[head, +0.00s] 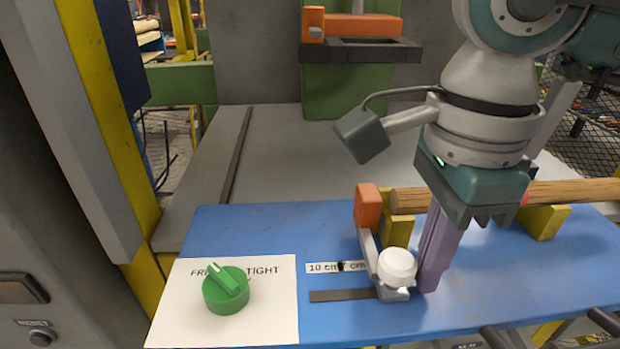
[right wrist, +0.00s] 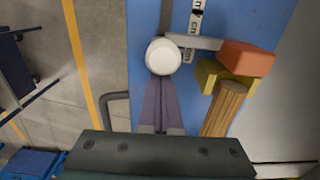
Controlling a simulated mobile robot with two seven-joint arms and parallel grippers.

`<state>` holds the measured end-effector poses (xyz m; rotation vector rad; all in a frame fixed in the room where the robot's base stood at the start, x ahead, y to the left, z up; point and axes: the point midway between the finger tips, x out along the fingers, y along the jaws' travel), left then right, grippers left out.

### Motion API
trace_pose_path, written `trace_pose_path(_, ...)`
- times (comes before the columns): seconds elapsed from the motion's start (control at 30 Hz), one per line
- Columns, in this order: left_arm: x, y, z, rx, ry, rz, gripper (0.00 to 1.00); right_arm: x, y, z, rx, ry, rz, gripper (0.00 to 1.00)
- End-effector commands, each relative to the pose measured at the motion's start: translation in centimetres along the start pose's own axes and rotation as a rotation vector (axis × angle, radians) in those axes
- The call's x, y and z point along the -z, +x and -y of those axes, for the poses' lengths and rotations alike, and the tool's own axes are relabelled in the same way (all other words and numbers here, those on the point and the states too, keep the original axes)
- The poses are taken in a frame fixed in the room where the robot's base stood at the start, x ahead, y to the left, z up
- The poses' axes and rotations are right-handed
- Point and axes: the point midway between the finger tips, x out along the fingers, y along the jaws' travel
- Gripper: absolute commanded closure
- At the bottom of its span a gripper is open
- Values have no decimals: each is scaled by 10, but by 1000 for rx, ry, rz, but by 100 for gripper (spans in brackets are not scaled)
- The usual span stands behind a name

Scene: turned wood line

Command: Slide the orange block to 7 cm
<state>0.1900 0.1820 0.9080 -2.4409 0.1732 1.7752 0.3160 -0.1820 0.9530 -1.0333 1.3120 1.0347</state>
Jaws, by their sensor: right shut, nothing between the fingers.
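The orange block (head: 368,207) stands upright at the left end of the wooden rod, on a grey bracket (head: 369,255) with a round white knob (head: 397,264) at its front. A scale strip (head: 322,267) left of the bracket reads "10 cm", then another "cm" mark partly hidden by the bracket. My right gripper (head: 429,287) is shut and empty, its purple fingers pointing down just right of the white knob. In the right wrist view the fingertips (right wrist: 161,82) appear against or very near the knob (right wrist: 163,56); contact is unclear. My left gripper is out of view.
The wooden rod (head: 570,191) lies on yellow supports (head: 543,222). A dark slot (head: 340,295) runs left of the knob in the blue table (head: 280,225). A green dial (head: 226,290) sits on a white FREE/TIGHT plate (head: 270,325), its pointer toward upper left.

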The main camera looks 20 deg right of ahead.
Motion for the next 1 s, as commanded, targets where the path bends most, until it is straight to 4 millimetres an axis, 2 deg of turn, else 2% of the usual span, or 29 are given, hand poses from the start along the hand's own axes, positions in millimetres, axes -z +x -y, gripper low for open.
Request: trace_pose_path(1.0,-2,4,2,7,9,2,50,-16,0,0,1,-1,2,100)
